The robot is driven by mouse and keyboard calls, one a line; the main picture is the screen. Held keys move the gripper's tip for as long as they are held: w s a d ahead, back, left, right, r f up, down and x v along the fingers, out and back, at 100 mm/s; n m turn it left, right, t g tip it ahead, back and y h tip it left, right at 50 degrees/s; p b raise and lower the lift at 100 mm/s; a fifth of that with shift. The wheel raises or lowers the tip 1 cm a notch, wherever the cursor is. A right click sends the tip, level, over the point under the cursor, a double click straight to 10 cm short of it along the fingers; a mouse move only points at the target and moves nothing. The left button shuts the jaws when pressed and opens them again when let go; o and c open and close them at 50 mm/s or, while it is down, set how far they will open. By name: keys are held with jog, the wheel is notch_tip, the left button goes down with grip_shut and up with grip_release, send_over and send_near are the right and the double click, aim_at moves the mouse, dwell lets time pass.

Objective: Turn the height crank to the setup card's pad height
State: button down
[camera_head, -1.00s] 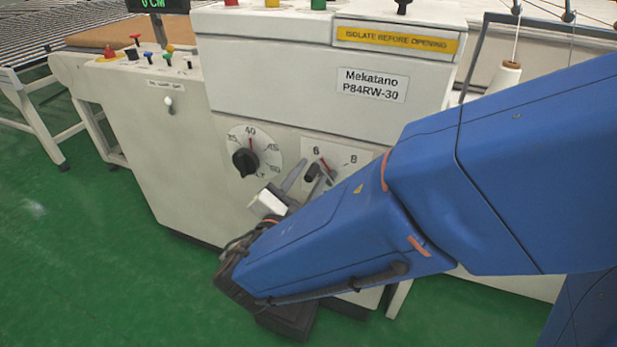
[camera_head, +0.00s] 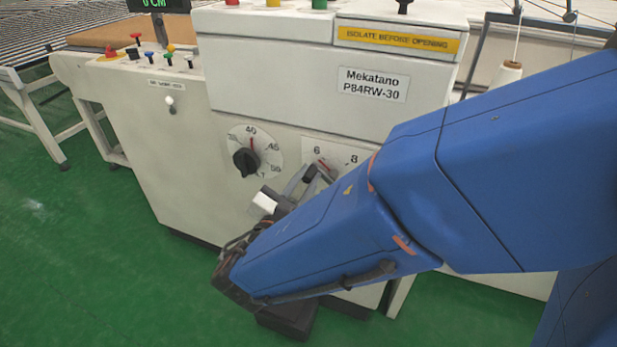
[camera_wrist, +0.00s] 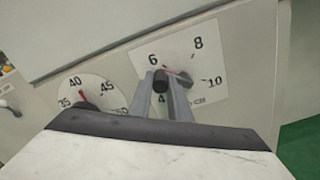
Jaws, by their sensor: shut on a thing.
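The height crank's square dial (camera_wrist: 204,62) is on the machine's front panel, marked 4, 6, 8, 10 and cm. In the wrist view its red pointer is near the 6. My gripper (camera_wrist: 164,82) is shut on the crank's dark handle (camera_wrist: 160,80), which stands at the dial's left side, just below the 6. In the head view the handle (camera_head: 309,173) shows between my fingers, and my blue arm hides the lower part of the dial (camera_head: 340,150). No setup card can be made out in either view.
A round dial (camera_head: 256,150) with a black knob (camera_head: 246,162) sits left of the crank, its red pointer near 40. A white toggle (camera_head: 170,103) and several small levers are further left. Thread cones (camera_head: 508,75) stand at the right.

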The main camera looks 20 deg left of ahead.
jog(key=shift+a+f+n, duration=0.1)
jog(key=shift+f+n, duration=0.85)
jog(key=shift+n, duration=1.4)
jog(key=shift+f+n, duration=0.95)
jog(key=shift+n, duration=1.35)
jog(key=shift+a+f+n, duration=0.1)
jog(key=shift+f+n, duration=0.85)
jog(key=shift+n, duration=1.4)
jog(key=shift+d, duration=0.1)
jog(key=c, duration=1.6)
grip_release()
jog(key=shift+c, duration=0.2)
jog(key=s+a, duration=0.1)
jog(key=s, duration=1.6)
jog(key=shift+s+a, duration=0.2)
